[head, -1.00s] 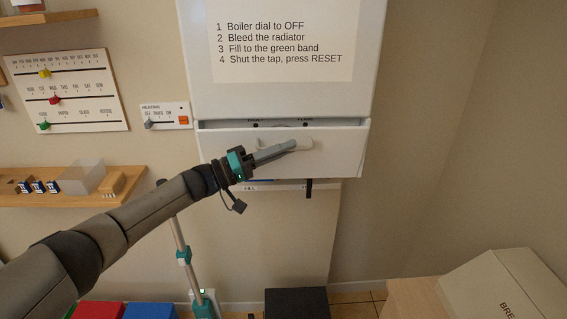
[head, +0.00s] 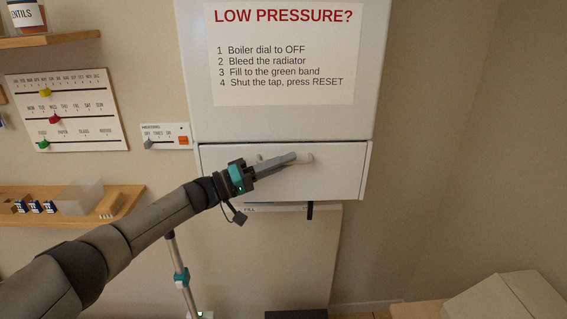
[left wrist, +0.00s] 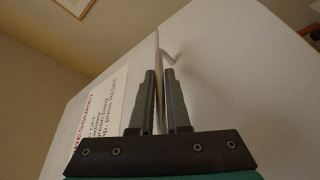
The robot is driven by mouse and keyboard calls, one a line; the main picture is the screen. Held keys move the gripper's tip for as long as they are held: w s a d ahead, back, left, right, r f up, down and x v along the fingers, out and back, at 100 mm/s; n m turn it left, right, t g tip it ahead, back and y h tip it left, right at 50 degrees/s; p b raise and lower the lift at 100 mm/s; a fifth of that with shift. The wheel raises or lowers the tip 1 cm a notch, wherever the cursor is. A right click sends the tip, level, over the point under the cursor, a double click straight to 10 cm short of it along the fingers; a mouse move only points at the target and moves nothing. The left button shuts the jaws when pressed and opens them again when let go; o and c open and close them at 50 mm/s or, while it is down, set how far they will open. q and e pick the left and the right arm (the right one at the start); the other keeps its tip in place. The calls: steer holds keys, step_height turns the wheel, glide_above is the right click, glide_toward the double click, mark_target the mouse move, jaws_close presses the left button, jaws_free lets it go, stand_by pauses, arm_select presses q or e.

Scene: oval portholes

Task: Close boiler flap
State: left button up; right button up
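The boiler flap (head: 335,178) is a white panel across the bottom of the white boiler (head: 290,118). In the head view it stands flush with the front, with only a thin seam above it. Its pale bar handle (head: 309,159) is partly hidden by my left gripper (head: 296,157). In the left wrist view, the fingers of my left gripper (left wrist: 160,75) are close together with the pale handle (left wrist: 158,48) between them, so it looks shut on the handle. My right gripper is out of view.
A slider panel (head: 66,110) and a heating switch (head: 166,136) are on the wall at left. A wooden shelf (head: 125,205) holds small items. A dark tap lever (head: 310,211) hangs below the flap. A pale box (head: 510,298) stands at lower right.

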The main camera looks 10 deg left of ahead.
arm_select(q)
steer(key=o, duration=0.4)
steer(key=shift+w+r, duration=0.1)
steer(key=shift+w, duration=0.05)
steer(key=shift+a+f, duration=0.2)
steer(key=b+v, duration=0.2)
steer(key=v, duration=1.3)
steer(key=shift+d+r+b, duration=0.1)
steer(key=shift+r+b, duration=0.05)
steer(key=shift+b, duration=0.25)
